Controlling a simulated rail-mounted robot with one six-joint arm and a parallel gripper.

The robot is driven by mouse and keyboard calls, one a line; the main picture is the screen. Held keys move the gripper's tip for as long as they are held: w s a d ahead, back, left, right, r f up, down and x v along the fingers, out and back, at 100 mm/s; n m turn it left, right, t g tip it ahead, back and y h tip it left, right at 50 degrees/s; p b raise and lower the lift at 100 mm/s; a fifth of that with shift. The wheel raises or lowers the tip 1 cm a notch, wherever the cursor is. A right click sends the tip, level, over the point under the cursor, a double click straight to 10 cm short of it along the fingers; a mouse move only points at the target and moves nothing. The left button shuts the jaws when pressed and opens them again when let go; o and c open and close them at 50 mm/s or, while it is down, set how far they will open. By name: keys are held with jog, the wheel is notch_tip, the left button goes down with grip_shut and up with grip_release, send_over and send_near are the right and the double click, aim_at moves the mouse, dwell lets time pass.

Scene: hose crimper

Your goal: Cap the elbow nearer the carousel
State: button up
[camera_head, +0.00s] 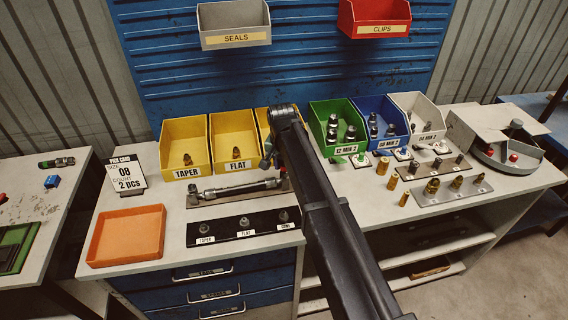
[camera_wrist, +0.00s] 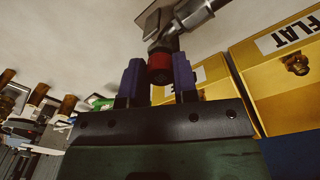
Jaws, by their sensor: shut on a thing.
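The hose assembly (camera_head: 238,188) lies across a grey fixture plate on the bench, with metal fittings at both ends. Its right end, toward the carousel (camera_head: 508,155), is partly hidden by my arm. In the wrist view, a metal elbow (camera_wrist: 160,46) sits at the end of the hose fitting (camera_wrist: 196,12). My gripper (camera_wrist: 158,82) has its two blue fingers on either side of a red cap (camera_wrist: 160,68). The cap is at the elbow's open end and appears to touch it; I cannot tell how far it is seated. The carousel holds other red caps.
Yellow bins (camera_head: 185,146), a green bin (camera_head: 337,122), a blue bin (camera_head: 382,120) and a white bin (camera_head: 420,112) line the back. A black strip with fittings (camera_head: 243,228) and an orange tray (camera_head: 126,236) lie in front. Brass fittings (camera_head: 382,166) stand to the right.

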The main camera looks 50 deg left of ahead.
aim_at(283, 165)
jog(key=shift+f+b, duration=0.55)
jog(key=shift+b, duration=0.05)
dwell(0.6)
jog(key=o, duration=1)
jog(key=shift+o, duration=0.2)
notch_tip(283, 165, up, 11)
jog(key=p, duration=1.1)
jog(key=shift+s, duration=0.15)
jog(key=shift+a+f, duration=0.1)
